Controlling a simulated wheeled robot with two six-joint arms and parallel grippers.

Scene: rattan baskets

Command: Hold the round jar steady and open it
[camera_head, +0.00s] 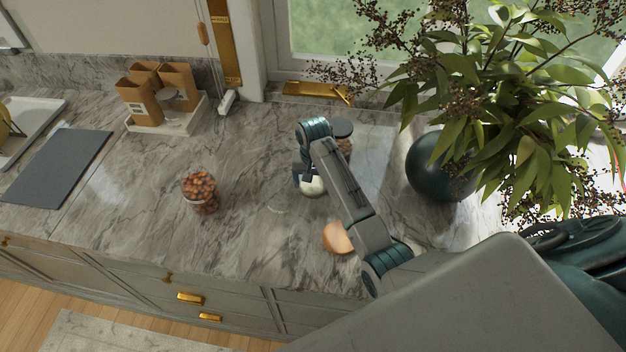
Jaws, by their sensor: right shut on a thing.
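A round clear jar (201,195) filled with reddish-brown pieces stands upright on the marble counter, left of my right gripper and apart from it. I cannot make out a lid on it. A second jar (343,129) with a dark lid and brown contents stands behind my right arm, partly hidden. My right gripper (308,177) points down and is shut on a pale round thing (313,188) low over the counter. The arm hides part of the grip, and I cannot tell whether the thing touches the counter. My left gripper is not in view.
An orange-pink round thing (336,238) lies near the counter's front edge, beside my right arm. A dark round vase (437,167) with spreading foliage stands at right. Brown boxes on a white tray (187,126) and a grey board (56,167) are at left. The counter around the round jar is clear.

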